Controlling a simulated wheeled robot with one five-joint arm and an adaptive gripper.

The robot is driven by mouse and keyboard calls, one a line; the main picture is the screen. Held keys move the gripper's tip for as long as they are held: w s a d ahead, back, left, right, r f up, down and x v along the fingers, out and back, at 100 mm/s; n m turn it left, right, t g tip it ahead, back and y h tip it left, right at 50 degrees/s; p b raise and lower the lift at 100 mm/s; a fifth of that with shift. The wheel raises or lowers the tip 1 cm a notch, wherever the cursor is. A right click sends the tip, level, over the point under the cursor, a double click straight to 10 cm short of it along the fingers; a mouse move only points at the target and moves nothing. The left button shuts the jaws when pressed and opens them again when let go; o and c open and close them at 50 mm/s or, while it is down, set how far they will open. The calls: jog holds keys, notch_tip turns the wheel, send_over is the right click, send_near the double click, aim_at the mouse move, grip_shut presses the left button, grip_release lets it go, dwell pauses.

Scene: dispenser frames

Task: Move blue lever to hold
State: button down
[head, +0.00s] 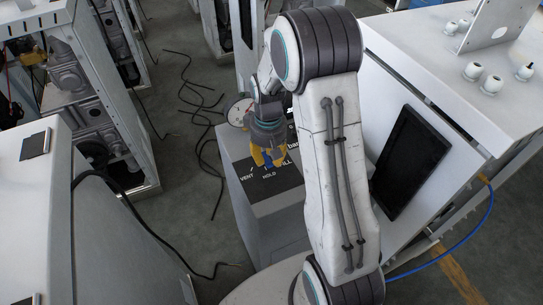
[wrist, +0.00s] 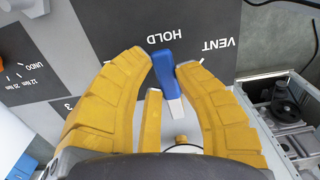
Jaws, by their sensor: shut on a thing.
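The blue lever (wrist: 163,72) is between the yellow fingers of my gripper (wrist: 163,66) in the wrist view, its blue end towards the HOLD label (wrist: 165,31). A pale plate (wrist: 177,111) extends from its lower end. The VENT label (wrist: 219,46) is to the right. My gripper is shut on the lever. Whether the lever lines up exactly with a mark I cannot tell.
A round gauge (head: 238,112) stands behind my gripper. A white cabinet with a black screen (head: 411,162) stands at right, and another white cabinet (head: 35,215) at left. Black cables (head: 205,140) lie on the open floor.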

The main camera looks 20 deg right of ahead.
aim_at(267, 159)
jog(key=shift+s+a+m, duration=0.1)
jog(key=shift+a+m, duration=0.1)
jog(key=shift+m, duration=0.1)
jog(key=c, duration=0.9)
grip_release()
jog(key=shift+r, duration=0.1)
notch_tip(267, 159, up, 12)
jog(key=shift+f, duration=0.1)
dwell(0.5)
